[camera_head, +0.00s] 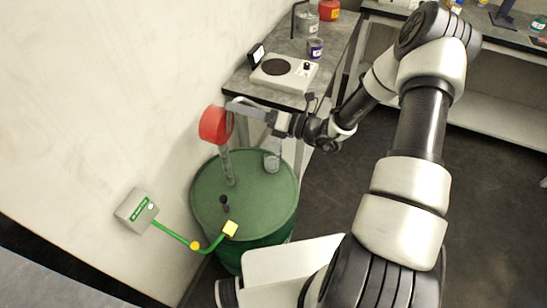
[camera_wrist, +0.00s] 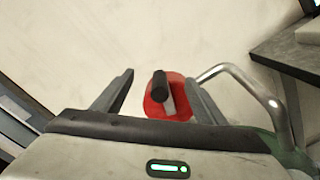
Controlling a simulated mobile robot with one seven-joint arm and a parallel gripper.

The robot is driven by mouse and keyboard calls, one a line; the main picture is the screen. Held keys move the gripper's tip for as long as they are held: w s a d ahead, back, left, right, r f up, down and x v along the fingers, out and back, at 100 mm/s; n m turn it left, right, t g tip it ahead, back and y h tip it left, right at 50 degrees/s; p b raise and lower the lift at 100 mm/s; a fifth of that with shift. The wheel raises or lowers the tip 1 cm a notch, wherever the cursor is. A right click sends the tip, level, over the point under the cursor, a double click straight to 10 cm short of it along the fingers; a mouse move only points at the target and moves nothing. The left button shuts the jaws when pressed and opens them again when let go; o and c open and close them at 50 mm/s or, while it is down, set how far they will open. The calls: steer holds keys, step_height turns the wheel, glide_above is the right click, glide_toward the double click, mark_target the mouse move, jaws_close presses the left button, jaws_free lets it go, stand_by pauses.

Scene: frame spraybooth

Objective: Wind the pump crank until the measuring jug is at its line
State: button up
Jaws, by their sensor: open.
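The red pump (camera_head: 213,125) stands on a pipe on top of the green drum (camera_head: 212,200). In the wrist view its round red body (camera_wrist: 155,107) carries a crank with a black grip (camera_wrist: 160,86). My gripper (camera_wrist: 160,80) is open, and the black grip shows between its two fingers, apart from both. In the head view my gripper (camera_head: 243,108) is just right of the pump, by the metal spout. The clear measuring jug (camera_head: 272,160) stands on the drum beneath the gripper. Its line and liquid level are too small to tell.
A grey bench (camera_head: 243,78) behind holds a white hotplate (camera_head: 285,73), a purple-labelled jar (camera_head: 315,48) and other containers. A green cable (camera_head: 172,234) runs from a wall box (camera_head: 137,210) to a yellow clamp (camera_head: 230,229) on the drum's rim. The wall is close on the left.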

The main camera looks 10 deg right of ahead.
steer(key=shift+d, duration=0.1)
steer(key=p+v, duration=0.1)
steer(key=v, duration=0.6)
steer(key=shift+s+d, duration=0.25)
steer(key=shift+d, duration=0.1)
stand_by(0.6)
steer(key=s+a+r+n+g+h, duration=0.3)
steer(key=s+r+n+g, duration=0.15)
steer(key=s+n, duration=0.35)
steer(key=s+a+r+n+g+h, duration=0.25)
steer(key=s+n+g, duration=0.35)
steer(key=n, duration=0.5)
steer(key=s+d+r+n+t+h, duration=0.3)
steer(key=s+d+r+n+h, duration=0.1)
steer(key=r+n, duration=0.3)
steer(key=s+d+r+n+t+h, duration=0.3)
steer(key=s+d+r+n+h, duration=0.2)
steer(key=r, duration=0.4)
steer(key=s+n, duration=0.1)
steer(key=n, duration=0.1)
steer(key=shift+s+r+n, duration=0.2)
steer(key=shift+r+n, duration=0.15)
steer(key=shift+n, duration=0.05)
